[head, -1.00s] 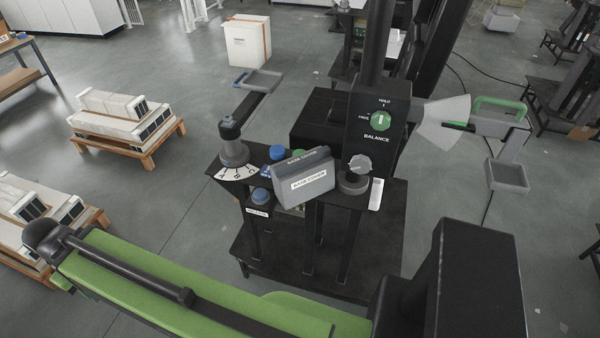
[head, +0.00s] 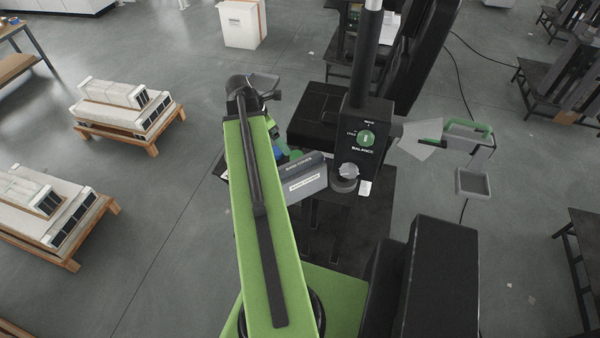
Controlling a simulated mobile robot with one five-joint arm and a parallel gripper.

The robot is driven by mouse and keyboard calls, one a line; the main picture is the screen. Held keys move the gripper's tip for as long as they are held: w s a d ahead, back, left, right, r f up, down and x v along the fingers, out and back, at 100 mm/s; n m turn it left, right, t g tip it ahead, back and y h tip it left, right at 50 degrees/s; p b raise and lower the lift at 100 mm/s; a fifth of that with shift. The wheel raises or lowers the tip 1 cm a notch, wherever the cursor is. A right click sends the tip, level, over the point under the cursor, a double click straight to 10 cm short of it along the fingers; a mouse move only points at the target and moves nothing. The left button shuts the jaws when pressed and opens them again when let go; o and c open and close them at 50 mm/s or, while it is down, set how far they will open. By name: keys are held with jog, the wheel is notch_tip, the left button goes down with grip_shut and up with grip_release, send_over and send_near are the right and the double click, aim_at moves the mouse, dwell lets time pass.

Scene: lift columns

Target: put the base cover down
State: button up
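The base cover (head: 308,172) is a grey box-shaped lid with a white label reading BASE COVER. In the head view it stands raised and tilted at the front of the lift column's black stand. My green arm passes in front of its left end and hides that part. I cannot see anything touching the cover.
Right of the cover are a grey knob (head: 346,174) and the black BALANCE box (head: 364,128) with a green dial. A lever with a green grip (head: 468,128) sticks out right. Pallets with white boxes (head: 125,108) stand left. Open floor lies between.

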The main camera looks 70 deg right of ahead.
aim_at(298, 165)
jog(key=b+x, duration=1)
jog(key=x, duration=0.1)
jog(key=shift+f+b, duration=0.4)
jog(key=shift+f, duration=0.1)
jog(key=shift+s+d+f, duration=0.1)
jog(key=shift+f, duration=0.15)
jog(key=b+x, duration=0.2)
jog(key=s+b+x, duration=0.1)
jog(key=b+x, duration=0.2)
jog(key=shift+d+r, duration=0.1)
jog(key=shift+d, duration=0.05)
jog(key=shift+r, duration=0.15)
jog(key=shift+f, duration=0.3)
jog(key=shift+c, duration=0.3)
jog(key=c, duration=1.8)
